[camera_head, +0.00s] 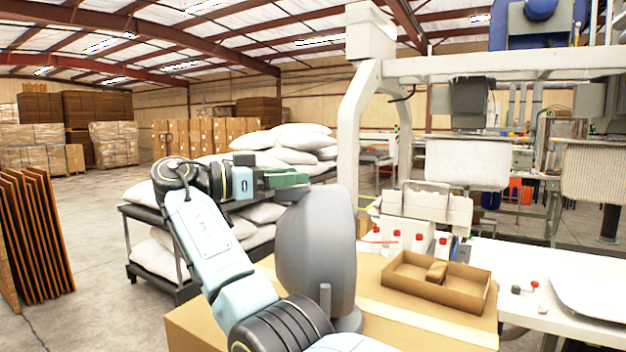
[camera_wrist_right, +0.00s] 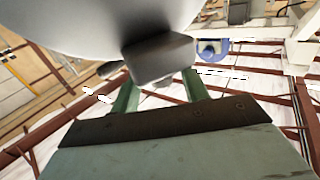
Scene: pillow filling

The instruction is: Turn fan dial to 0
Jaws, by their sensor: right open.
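The grey fan (camera_head: 315,245) stands on a cardboard-coloured surface, its rounded housing in the middle of the head view. My right gripper (camera_head: 288,180), with green fingers, is at the upper left of the housing. In the right wrist view the housing (camera_wrist_right: 90,20) fills the top. A dark grey block (camera_wrist_right: 160,60) juts from it, in line with the gap between my open fingers (camera_wrist_right: 160,90). I cannot tell if the block is the dial, or if the fingers touch it. No dial markings can be read. My left gripper is not in view.
An open cardboard tray (camera_head: 438,302) with a small brown object lies right of the fan. White pillows (camera_head: 290,138) are stacked on a dark rack (camera_head: 160,215) behind my arm. A white machine frame (camera_head: 352,130) rises behind the fan. A white table (camera_head: 535,265) is at the right.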

